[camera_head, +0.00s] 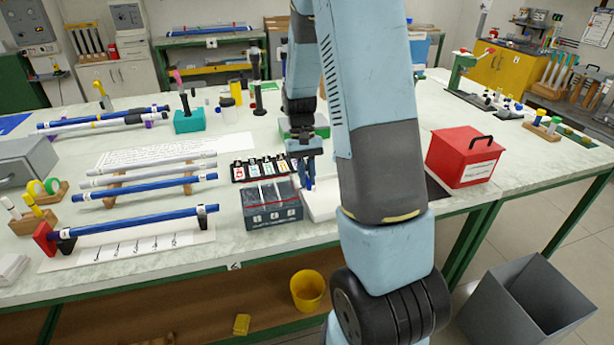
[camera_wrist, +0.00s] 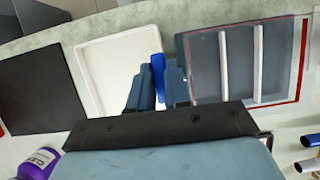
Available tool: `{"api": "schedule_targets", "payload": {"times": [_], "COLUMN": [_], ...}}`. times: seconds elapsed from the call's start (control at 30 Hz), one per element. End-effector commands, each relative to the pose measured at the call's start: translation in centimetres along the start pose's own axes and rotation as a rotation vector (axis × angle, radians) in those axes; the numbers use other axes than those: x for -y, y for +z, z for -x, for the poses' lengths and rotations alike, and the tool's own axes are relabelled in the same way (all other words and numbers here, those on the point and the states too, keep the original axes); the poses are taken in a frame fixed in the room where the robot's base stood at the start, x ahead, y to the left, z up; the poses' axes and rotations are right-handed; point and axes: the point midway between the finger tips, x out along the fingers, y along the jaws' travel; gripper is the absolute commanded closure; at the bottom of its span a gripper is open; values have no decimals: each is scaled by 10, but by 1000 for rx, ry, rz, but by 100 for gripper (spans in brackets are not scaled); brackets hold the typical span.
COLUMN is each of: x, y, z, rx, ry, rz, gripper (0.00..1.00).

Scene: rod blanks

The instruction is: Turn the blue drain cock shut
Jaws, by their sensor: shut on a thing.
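My gripper (camera_head: 307,182) points down over the worktable's front part, partly hidden behind my arm in the head view. In the wrist view my gripper (camera_wrist: 158,92) is shut on a narrow bright blue piece (camera_wrist: 157,68). The blue piece stands between the two fingers, at the edge of a shallow white tray (camera_wrist: 108,65). It looks like the handle of the blue drain cock, but its lower part is hidden and I cannot tell how far it is turned. The white tray also shows in the head view (camera_head: 322,206).
A grey compartment box (camera_head: 271,222) stands close left of my gripper, with labelled black cards (camera_head: 262,169) behind it. A red box (camera_head: 464,160) stands to the right. Blue rods (camera_head: 135,222) lie on racks at left. A black mat (camera_wrist: 36,88) lies beside the tray.

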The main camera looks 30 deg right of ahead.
Motion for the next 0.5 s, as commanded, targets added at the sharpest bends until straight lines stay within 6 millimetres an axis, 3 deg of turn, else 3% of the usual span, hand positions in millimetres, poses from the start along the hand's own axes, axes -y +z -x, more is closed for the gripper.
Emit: {"api": "schedule_targets", "payload": {"times": [0.27,0.3,0.5], "x": [1,1,0], "y": [-2,-2,-1], "z": [2,2,1], "rx": [-8,-8,-4], "ry": [-1,-1,0], "rz": [-1,-1,0], "gripper": [100,79,60]}}
